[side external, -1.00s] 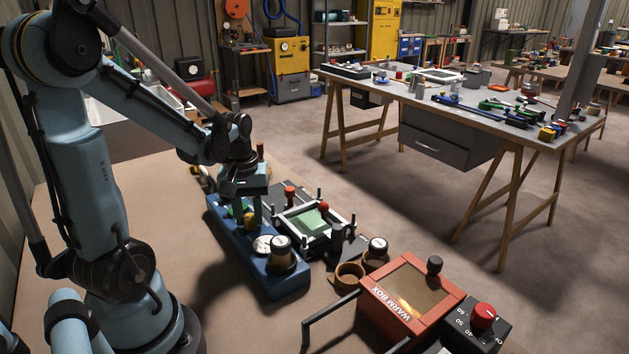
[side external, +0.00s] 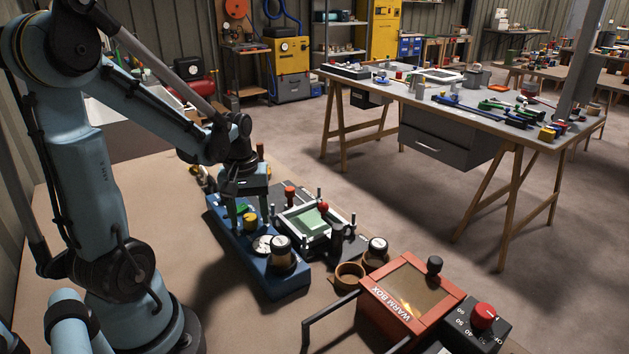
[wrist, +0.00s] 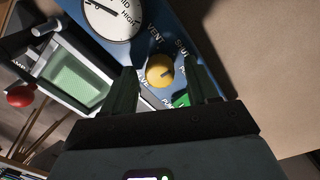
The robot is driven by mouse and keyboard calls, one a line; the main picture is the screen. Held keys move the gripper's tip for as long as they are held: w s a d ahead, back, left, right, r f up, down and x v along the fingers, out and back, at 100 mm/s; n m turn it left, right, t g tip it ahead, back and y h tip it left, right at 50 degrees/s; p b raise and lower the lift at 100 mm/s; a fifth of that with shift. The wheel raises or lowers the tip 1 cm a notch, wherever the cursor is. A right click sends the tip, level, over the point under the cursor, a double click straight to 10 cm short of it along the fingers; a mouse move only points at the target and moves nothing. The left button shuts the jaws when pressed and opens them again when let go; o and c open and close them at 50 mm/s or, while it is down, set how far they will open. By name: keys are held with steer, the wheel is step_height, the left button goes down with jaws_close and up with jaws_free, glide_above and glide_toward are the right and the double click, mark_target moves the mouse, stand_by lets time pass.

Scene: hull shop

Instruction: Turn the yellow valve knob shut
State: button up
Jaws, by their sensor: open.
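The yellow valve knob (side external: 250,221) stands on the blue panel (side external: 275,287), below my gripper. In the wrist view the knob (wrist: 160,71) lies between the two finger lines, near the fingertips, with open gaps at its sides. Around it are white labels, among them VENT and SHUT, partly hidden. A small dark mark shows on the knob; I cannot tell which label it points to. My gripper (wrist: 163,82) is open, one finger on each side of the knob, and holds nothing. I cannot tell if the fingers touch the knob.
A round gauge (wrist: 112,12) sits on the panel beside the knob. A framed tray with a green pad (side external: 311,222) and a red knob (side external: 323,207) stand close to the panel. The orange warm box (side external: 410,296) is at the front right. Bare bench lies left of the panel.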

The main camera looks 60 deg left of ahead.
mark_target(248, 217)
step_height(248, 217, up, 12)
stand_by(0.8)
steer(key=shift+s, duration=0.1)
